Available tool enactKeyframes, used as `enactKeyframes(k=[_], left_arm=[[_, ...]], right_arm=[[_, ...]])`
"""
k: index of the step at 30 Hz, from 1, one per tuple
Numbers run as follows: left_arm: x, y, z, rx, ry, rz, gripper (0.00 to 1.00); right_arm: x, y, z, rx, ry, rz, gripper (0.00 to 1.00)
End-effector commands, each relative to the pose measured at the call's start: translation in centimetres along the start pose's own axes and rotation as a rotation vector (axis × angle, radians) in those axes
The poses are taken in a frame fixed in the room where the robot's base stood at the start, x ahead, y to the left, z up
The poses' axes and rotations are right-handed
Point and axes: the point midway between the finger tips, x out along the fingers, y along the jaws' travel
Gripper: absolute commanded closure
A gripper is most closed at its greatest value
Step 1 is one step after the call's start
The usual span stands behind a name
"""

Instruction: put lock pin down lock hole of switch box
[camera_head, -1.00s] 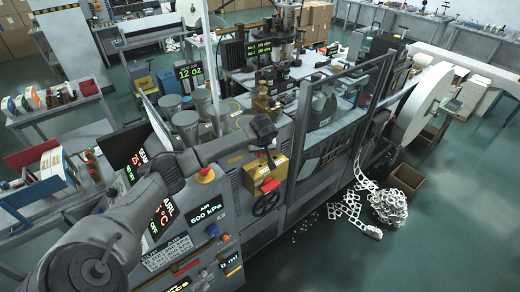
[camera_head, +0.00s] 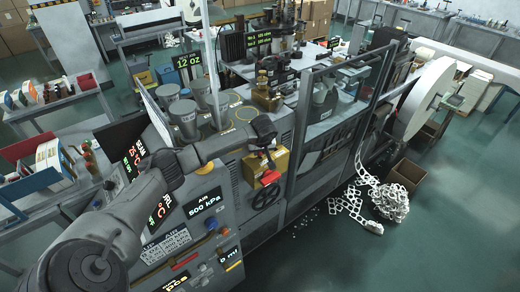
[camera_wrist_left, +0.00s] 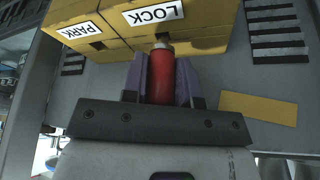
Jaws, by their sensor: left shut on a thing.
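The yellow switch box (camera_head: 253,172) is on the front of the grey machine; in the left wrist view the box (camera_wrist_left: 118,22) fills the top, with a PARK label (camera_wrist_left: 79,30) at left and a LOCK label (camera_wrist_left: 155,14) at right. My left gripper (camera_head: 268,160) is at the box, shut on the red lock pin (camera_head: 269,178). In the wrist view the purple fingers of my left gripper (camera_wrist_left: 160,80) clasp the red pin (camera_wrist_left: 162,78). Its metal tip is at the dark lock hole under LOCK; I cannot tell how deep it sits. My right gripper is out of view.
A black handwheel (camera_head: 264,198) sits just below the box. A brass fitting (camera_head: 266,95) stands on the machine above it. A glazed guard (camera_head: 330,110) rises to the right. Open floor (camera_head: 440,240) lies at the right, past scrap webbing (camera_head: 385,203).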

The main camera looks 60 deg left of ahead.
Motion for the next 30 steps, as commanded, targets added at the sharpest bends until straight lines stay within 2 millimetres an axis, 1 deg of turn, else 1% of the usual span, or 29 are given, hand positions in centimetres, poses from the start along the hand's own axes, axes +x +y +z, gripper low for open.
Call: enactKeyframes(k=[12, 13, 21, 30], left_arm=[[0.24, 0.0, 0.09, 0.0, 0.0, 0.0, 0.97], [0.24, 0.0, 0.09, 0.0, 0.0, 0.0, 0.7], [0.24, 0.0, 0.1, 0.0, 0.0, 0.0, 0.44], [0.02, 0.02, 0.09, 0.0, 0.001, 0.001, 0.43]], right_arm=[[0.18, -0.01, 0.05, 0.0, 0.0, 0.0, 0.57], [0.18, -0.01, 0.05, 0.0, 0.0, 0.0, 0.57], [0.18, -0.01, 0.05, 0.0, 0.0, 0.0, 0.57], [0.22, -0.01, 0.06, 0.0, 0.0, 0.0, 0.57]])
